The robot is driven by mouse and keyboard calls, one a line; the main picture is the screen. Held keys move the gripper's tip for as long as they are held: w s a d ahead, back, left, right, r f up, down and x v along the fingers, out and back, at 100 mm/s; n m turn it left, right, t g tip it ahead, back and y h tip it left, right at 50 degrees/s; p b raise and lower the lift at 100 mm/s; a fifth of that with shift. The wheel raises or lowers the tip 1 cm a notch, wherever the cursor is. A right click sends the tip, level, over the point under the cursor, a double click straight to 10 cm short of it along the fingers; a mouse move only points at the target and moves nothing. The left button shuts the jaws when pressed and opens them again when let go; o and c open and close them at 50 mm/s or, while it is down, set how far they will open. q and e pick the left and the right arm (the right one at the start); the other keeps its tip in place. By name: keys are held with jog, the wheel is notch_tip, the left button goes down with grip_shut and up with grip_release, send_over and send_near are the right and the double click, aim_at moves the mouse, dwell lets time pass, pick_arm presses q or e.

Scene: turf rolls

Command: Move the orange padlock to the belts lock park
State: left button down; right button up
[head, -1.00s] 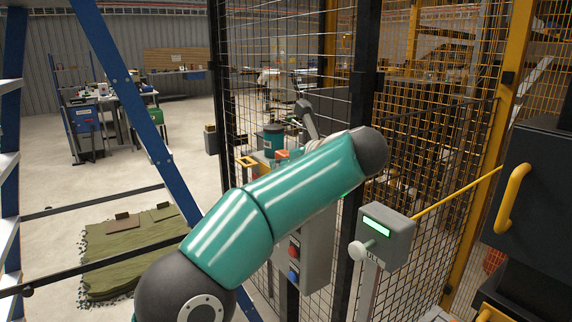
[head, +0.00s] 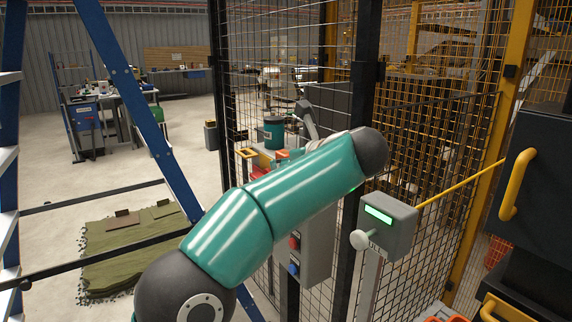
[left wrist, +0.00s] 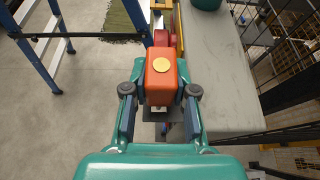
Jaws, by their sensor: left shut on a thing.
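In the left wrist view the orange padlock (left wrist: 160,84) has a block-shaped body with a round yellow disc on its face. My left gripper (left wrist: 160,96) is shut on it, one finger on each side. Its lower part is partly hidden. A red rounded part (left wrist: 161,38) shows just beyond the padlock; I cannot tell if they touch. In the head view my green left arm (head: 300,190) reaches across the middle and largely hides the gripper area. I cannot identify the belts lock park with certainty. My right gripper is not in view.
A grey flat top (left wrist: 218,75) runs along the right of the padlock. A teal container (head: 274,133) stands beyond my arm. A wire mesh fence (head: 290,60) and a grey box on a post (head: 390,225) are close to the arm. A green turf piece (head: 130,255) lies at left.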

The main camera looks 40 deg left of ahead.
pick_arm(q)
jog(key=shift+f+b, duration=0.5)
jog(key=shift+f, duration=0.05)
jog(key=c, duration=0.8)
grip_release()
jog(key=shift+c, duration=0.2)
jog(key=v, duration=1.2)
